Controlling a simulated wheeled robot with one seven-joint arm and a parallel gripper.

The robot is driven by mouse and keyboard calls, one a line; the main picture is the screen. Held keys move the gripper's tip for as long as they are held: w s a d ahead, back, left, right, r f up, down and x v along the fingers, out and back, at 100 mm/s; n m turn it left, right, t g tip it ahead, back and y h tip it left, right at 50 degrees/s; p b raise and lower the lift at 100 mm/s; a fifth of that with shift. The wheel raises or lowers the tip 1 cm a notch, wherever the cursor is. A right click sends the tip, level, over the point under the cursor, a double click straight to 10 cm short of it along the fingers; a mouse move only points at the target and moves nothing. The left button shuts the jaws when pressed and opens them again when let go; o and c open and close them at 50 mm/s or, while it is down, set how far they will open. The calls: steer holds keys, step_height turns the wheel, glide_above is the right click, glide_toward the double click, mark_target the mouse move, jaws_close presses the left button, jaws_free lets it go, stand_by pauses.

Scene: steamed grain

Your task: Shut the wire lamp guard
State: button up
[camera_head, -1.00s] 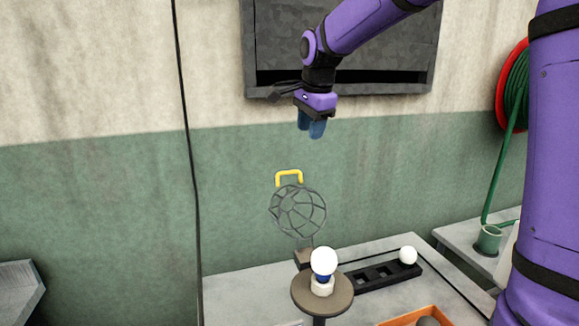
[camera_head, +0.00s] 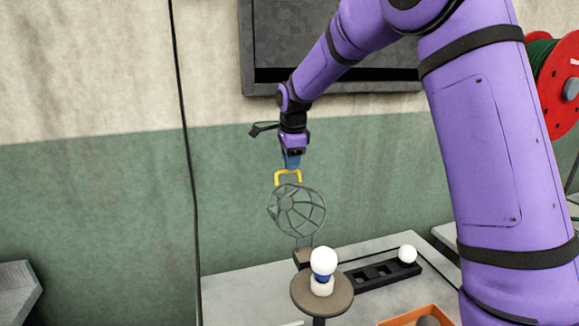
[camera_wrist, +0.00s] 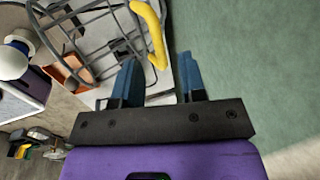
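The wire lamp guard (camera_head: 297,211) is a grey wire cage with a yellow handle (camera_head: 288,176) on top. It stands raised and open behind a white bulb (camera_head: 323,261) on a round brown stand (camera_head: 330,295). My gripper (camera_head: 291,163) is just above the yellow handle. In the wrist view, the blue fingers of my gripper (camera_wrist: 160,62) are apart, and one end of the yellow handle (camera_wrist: 150,30) shows at the gap between their tips. I cannot tell whether a finger touches it. The cage wires (camera_wrist: 90,35) lie beyond.
A black tray (camera_head: 375,277) holding a white bulb (camera_head: 407,254) lies right of the stand on the grey bench (camera_head: 245,290). An orange box (camera_head: 415,316) is at the front. The green wall (camera_head: 110,200) is behind; a red reel (camera_head: 556,85) is at the right.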

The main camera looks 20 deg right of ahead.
steer(key=shift+x, duration=1.25)
steer(key=shift+c, duration=0.5)
jaws_close()
steer(key=shift+s, duration=0.1)
